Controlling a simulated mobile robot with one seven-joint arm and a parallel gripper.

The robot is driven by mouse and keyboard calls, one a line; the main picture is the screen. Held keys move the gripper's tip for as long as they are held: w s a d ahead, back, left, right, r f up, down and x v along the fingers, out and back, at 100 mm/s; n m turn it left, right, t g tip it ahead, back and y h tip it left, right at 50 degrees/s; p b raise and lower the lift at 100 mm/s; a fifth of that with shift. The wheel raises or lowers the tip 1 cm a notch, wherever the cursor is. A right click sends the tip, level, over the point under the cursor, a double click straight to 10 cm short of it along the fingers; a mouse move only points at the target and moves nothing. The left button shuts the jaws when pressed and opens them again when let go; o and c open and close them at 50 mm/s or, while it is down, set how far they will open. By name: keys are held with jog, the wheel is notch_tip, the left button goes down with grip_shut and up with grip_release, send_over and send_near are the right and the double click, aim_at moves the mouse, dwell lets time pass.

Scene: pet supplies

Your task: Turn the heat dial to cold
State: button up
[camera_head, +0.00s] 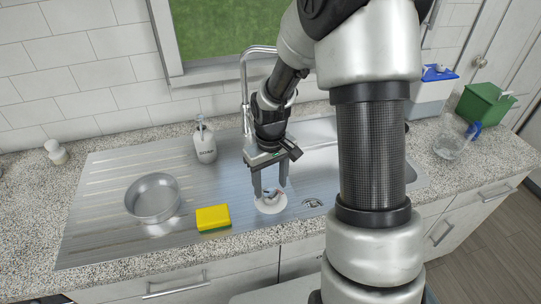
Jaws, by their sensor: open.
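A white round piece (270,206) sits on the steel sink top near its front edge and looks like the heat dial. It has a raised part in its middle; its markings and setting are too small to read. My gripper (270,189) points down over it, with its fingers open. The fingertips are close to the raised part, one on each side; I cannot tell whether they touch it.
A yellow and green sponge (212,217) and a steel bowl (153,199) lie to the left. A soap bottle (204,143) and the tap (245,85) stand behind. A clear spray bottle (450,143), a white and blue box (431,95) and a green box (484,105) are at the right.

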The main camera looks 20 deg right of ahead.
aim_at(270, 193)
notch_tip(270, 193, up, 14)
dwell(0.3)
jog(key=shift+r, duration=0.15)
jog(key=s+r+m+t, duration=0.1)
jog(key=s+r+t, duration=0.1)
jog(key=s+r, duration=0.4)
jog(key=s+r+m+t+p, duration=0.1)
jog(key=s+r+m+t, duration=0.1)
jog(key=s+r, duration=0.5)
jog(key=s+t, duration=0.1)
jog(key=s, duration=0.3)
jog(key=shift+s+a+t, duration=0.3)
jog(key=shift+a, duration=0.05)
